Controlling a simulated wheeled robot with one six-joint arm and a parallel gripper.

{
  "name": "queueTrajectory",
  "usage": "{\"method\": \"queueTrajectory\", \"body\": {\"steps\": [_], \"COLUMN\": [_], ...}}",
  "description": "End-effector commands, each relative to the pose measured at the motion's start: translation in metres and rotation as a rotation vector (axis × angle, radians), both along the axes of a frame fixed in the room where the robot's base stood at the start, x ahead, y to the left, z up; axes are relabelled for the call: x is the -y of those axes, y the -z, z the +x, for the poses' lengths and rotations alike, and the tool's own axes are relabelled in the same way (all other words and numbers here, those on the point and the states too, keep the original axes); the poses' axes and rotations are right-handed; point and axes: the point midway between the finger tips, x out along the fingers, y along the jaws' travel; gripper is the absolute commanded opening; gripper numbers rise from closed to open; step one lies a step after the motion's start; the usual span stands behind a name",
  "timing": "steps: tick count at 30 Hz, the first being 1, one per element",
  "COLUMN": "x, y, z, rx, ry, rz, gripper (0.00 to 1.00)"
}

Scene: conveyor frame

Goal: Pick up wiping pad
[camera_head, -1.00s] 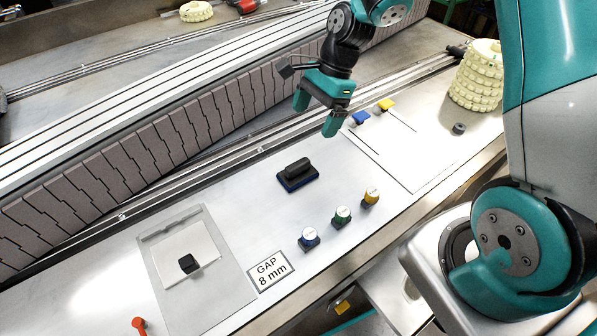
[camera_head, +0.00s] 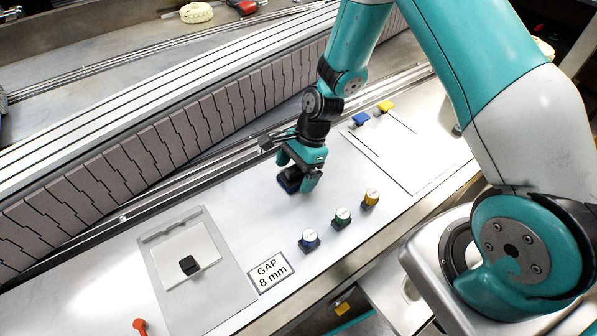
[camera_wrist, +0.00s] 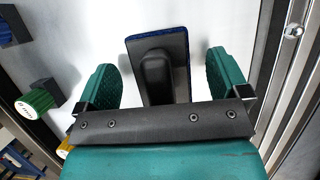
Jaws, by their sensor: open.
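The wiping pad (camera_wrist: 157,62) has a dark handle on a black back and a blue wiping face. It lies on the grey metal surface. In the wrist view it sits between my gripper's two open teal fingers, with a gap visible on each side. In the head view my gripper (camera_head: 298,177) is low over the pad (camera_head: 288,186) and hides most of it. The gripper is open and holds nothing.
Blue, green and yellow knobs (camera_head: 342,217) stand in a row in front of the pad. A "GAP 8 mm" label (camera_head: 270,272) and a plate with a black block (camera_head: 189,265) lie to the left. The conveyor belt (camera_head: 120,166) runs behind.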

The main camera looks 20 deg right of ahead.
Motion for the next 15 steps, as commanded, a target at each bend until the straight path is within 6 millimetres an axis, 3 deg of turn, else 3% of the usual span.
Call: {"method": "queueTrajectory", "body": {"steps": [6,13,15], "x": [-0.0006,-0.0005,-0.0006], "y": [0.0011,0.0009,0.0008], "z": [0.0001,0.0001,0.0001], "rx": [0.000,0.000,0.000], "ry": [0.000,0.000,0.000], "rz": [0.000,0.000,0.000], "gripper": [0.94,0.43,0.39]}}
